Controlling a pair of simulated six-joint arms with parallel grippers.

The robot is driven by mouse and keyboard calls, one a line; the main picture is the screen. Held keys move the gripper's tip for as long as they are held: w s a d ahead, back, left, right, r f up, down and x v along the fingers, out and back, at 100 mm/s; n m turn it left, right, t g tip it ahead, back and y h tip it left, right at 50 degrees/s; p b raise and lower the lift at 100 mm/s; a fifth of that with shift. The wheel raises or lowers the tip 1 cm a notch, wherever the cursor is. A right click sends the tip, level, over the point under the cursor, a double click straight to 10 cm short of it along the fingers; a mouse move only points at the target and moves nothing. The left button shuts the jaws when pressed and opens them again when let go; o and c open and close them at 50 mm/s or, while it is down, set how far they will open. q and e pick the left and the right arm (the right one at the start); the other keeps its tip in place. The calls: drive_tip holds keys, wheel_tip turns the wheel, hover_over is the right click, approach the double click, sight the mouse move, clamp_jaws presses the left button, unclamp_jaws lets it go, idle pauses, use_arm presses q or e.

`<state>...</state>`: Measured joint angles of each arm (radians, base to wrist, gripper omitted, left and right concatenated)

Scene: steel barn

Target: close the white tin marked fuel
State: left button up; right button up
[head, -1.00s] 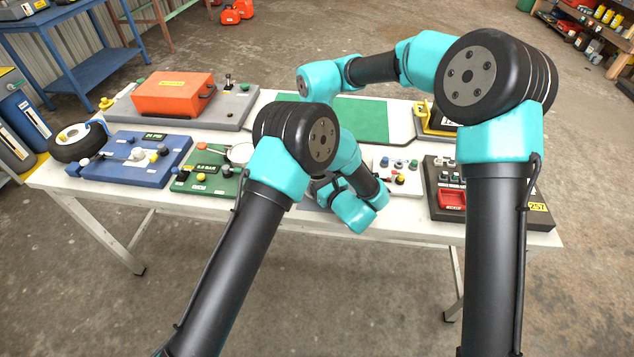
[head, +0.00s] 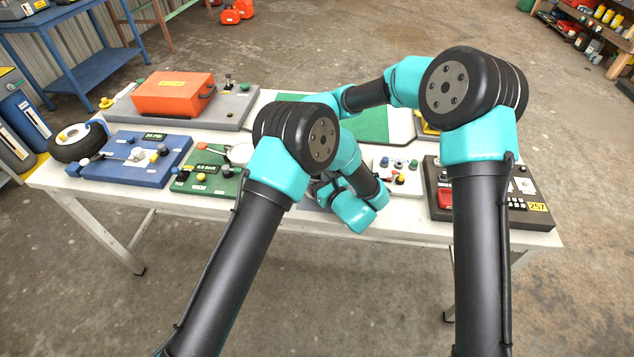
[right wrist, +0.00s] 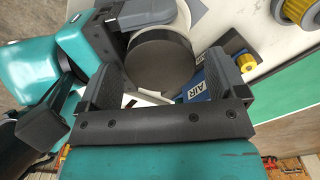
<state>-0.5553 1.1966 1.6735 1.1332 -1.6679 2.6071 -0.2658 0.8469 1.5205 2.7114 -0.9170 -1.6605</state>
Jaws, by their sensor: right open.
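No marking "fuel" is readable in either view, and my arms hide part of the table in the head view. In the right wrist view a white round body (right wrist: 179,18), perhaps the tin, shows at the top. A dark grey round disc (right wrist: 160,64), perhaps its lid, is in front of it. My right gripper (right wrist: 161,68) is open, with one finger on each side of the disc; contact cannot be told. Part of my left gripper (right wrist: 142,17) shows beside the white body; whether it grips it is unclear. Neither gripper's fingers show clearly in the head view.
A blue block marked AIR (right wrist: 203,84) lies close by the right finger. The table also bears an orange case (head: 173,93), a blue panel (head: 120,165), a green panel (head: 215,185), a dark panel (head: 525,208) and a green mat (head: 370,122).

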drive_tip(key=c, duration=0.9)
drive_tip(key=shift+m, duration=0.3)
